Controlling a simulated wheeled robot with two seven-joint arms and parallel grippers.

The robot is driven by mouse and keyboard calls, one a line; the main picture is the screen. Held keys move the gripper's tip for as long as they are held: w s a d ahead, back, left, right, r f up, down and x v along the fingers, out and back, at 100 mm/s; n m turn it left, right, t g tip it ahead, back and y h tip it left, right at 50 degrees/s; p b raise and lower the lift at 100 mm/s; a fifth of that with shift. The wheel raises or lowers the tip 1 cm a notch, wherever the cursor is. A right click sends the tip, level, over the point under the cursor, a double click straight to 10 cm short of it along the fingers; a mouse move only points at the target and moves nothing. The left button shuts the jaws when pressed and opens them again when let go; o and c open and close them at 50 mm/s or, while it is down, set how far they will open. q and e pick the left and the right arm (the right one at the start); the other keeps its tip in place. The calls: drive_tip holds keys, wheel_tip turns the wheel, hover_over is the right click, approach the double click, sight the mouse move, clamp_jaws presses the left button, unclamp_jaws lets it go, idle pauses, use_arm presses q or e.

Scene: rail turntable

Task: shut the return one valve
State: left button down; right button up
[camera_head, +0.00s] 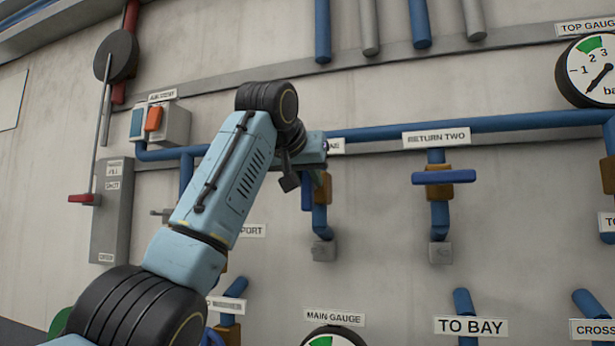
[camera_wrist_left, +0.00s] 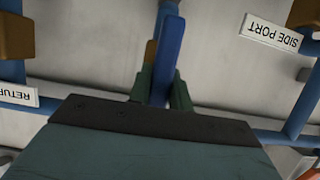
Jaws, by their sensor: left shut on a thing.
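The return one valve has a brown body (camera_head: 324,187) on a blue vertical pipe (camera_head: 320,218), beneath a label (camera_head: 337,146) mostly hidden by my arm. Its blue handle (camera_head: 306,194) stands upright, in line with the pipe. My left gripper (camera_head: 307,178) is at this handle, its fingertips partly hidden in the head view. In the left wrist view, the two green fingers (camera_wrist_left: 160,90) are shut on the blue handle (camera_wrist_left: 165,50), one on each side. My right gripper is not in view.
The return two valve (camera_head: 445,177), with its handle crosswise, is to the right. A blue pipe (camera_head: 500,122) runs along the wall above. A switch box (camera_head: 172,125) and a grey lever panel (camera_head: 110,215) are left. A gauge (camera_head: 592,70) is at the upper right.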

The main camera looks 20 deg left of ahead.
use_arm(q)
drive_tip(key=shift+m, duration=0.3)
drive_tip(key=m+y, duration=0.2)
drive_tip(key=shift+d+m, duration=0.3)
drive_tip(key=m, duration=0.1)
drive_tip(key=m+y, duration=0.2)
drive_tip(key=shift+d+f+t, duration=0.2)
drive_tip(key=shift+d+t, duration=0.05)
drive_tip(key=shift+t, duration=0.15)
drive_tip(key=m+y, duration=0.1)
drive_tip(key=m, duration=0.1)
drive_tip(key=m+t+y+b, duration=0.1)
drive_tip(key=m, duration=0.1)
drive_tip(key=f+m+t+b, duration=0.1)
drive_tip(key=m, duration=0.2)
drive_tip(key=shift+d+y, duration=0.25)
drive_tip(key=shift+y, duration=0.15)
drive_tip(key=shift+m+t, duration=0.3)
drive_tip(key=c, duration=1.3)
unclamp_jaws()
drive_tip(key=shift+s, duration=0.1)
